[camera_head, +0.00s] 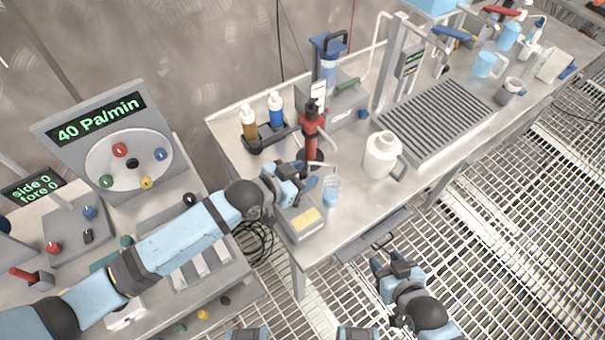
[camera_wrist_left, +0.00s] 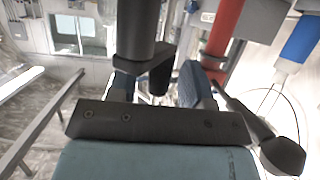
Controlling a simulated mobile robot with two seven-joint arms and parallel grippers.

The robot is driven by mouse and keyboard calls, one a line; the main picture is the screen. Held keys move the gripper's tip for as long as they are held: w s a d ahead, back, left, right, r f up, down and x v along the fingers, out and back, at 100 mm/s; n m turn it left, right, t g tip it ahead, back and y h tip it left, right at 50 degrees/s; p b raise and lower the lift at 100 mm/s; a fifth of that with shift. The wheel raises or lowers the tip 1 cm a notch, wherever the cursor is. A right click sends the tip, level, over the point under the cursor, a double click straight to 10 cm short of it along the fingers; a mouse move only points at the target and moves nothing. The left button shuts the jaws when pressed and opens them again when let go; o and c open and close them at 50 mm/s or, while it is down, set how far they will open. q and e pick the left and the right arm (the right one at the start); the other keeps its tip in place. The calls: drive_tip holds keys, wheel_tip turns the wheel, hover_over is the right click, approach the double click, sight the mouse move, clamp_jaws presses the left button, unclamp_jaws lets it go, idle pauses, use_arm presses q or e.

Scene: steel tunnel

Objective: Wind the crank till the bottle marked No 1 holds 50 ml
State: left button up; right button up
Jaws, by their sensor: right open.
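A red pump column (camera_head: 311,135) stands on the steel bench; part of it shows as a red tube in the left wrist view (camera_wrist_left: 224,38). A small clear vessel (camera_head: 331,190) with blue liquid stands just right of it; I cannot read a mark or level on it. My left gripper (camera_head: 300,172) is at the column's foot. In the left wrist view its fingers (camera_wrist_left: 160,90) are apart, with a dark knob-like part (camera_wrist_left: 158,78) between them; I cannot tell whether they press on it. My right gripper (camera_head: 388,262) is open and empty, low in front of the bench.
A white jug (camera_head: 382,155) stands right of the vessel. A rack with amber (camera_head: 249,122) and blue (camera_head: 276,108) bottles is behind the left gripper. A box with a yellow pad (camera_head: 305,219) sits at the bench's front. A ribbed tray (camera_head: 437,117) lies farther right.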

use_arm(q)
drive_tip(key=shift+s+a, duration=0.35)
drive_tip(key=b+v, duration=0.1)
drive_tip(key=v, duration=1.2)
drive_tip(key=shift+r, duration=0.2)
drive_tip(key=shift+d, duration=0.1)
